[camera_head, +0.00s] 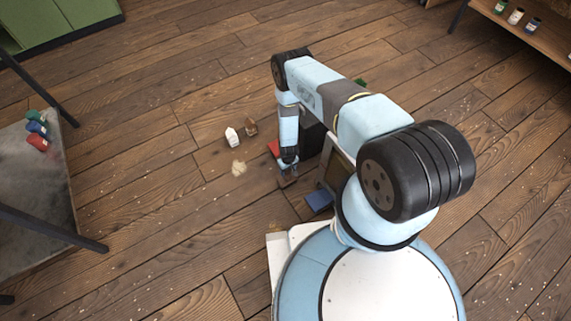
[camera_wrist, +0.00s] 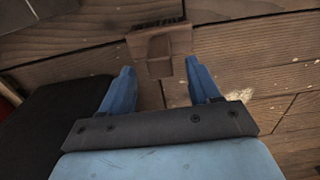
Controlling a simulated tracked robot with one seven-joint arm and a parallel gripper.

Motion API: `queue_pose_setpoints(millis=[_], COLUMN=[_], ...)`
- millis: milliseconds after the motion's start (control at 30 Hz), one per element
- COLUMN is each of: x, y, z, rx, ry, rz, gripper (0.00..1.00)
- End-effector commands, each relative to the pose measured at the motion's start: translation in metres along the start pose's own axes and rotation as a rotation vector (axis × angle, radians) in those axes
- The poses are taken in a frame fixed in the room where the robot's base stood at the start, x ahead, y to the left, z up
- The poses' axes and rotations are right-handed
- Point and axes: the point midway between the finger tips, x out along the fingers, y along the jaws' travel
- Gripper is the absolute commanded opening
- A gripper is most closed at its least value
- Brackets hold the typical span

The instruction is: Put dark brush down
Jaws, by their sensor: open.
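The dark brush (camera_wrist: 160,50), a brown block with dark bristles along its far edge, lies just beyond and between my fingertips in the wrist view. It appears to rest on the wooden floor. My gripper (camera_wrist: 160,78) has its two blue fingers spread apart, with nothing clamped between them. In the head view my gripper (camera_head: 288,163) points down close to the floor, in front of my base. A small brown shape just under it (camera_head: 287,181) looks like the brush, partly hidden by the fingers.
A white item (camera_head: 232,136) and a brown item (camera_head: 251,128) stand on the floor, with a pale crumb patch (camera_head: 238,167) nearby. A black box (camera_head: 312,138) and a blue item (camera_head: 319,200) are close right of my gripper. Open floor lies left, before a grey shelf (camera_head: 35,185).

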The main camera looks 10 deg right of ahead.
Motion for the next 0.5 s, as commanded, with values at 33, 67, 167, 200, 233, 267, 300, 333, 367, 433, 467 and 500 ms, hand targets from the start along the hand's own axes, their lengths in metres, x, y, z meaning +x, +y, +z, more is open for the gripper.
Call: queue_pose_setpoints(millis=[33, 67, 167, 200, 233, 267, 300, 333, 367, 433, 467, 500], x=[-0.01, -0.014, -0.03, -0.036, -0.041, -0.045, -0.05, -0.054, -0.057, -0.064, -0.066, -0.069], y=[0.0, 0.0, 0.0, 0.0, 0.0, 0.0, 0.0, 0.0, 0.0, 0.0, 0.0, 0.0], z=[-0.001, -0.001, 0.0, -0.001, 0.0, 0.0, 0.0, 0.0, 0.0, 0.0, 0.0, 0.0], rx=[0.0, 0.0, 0.0, -0.001, -0.001, -0.001, -0.001, -0.001, -0.001, 0.0, 0.0, 0.0], ry=[0.0, 0.0, -0.001, 0.001, 0.0, 0.0, 0.0, 0.0, 0.0, -0.001, -0.001, 0.0], rz=[0.0, -0.001, -0.001, 0.0, 0.0, -0.001, -0.001, -0.001, -0.001, -0.001, -0.001, -0.001], gripper=[0.62, 0.62, 0.62, 0.62, 0.62, 0.62, 0.62, 0.62, 0.62, 0.62, 0.62, 0.62])
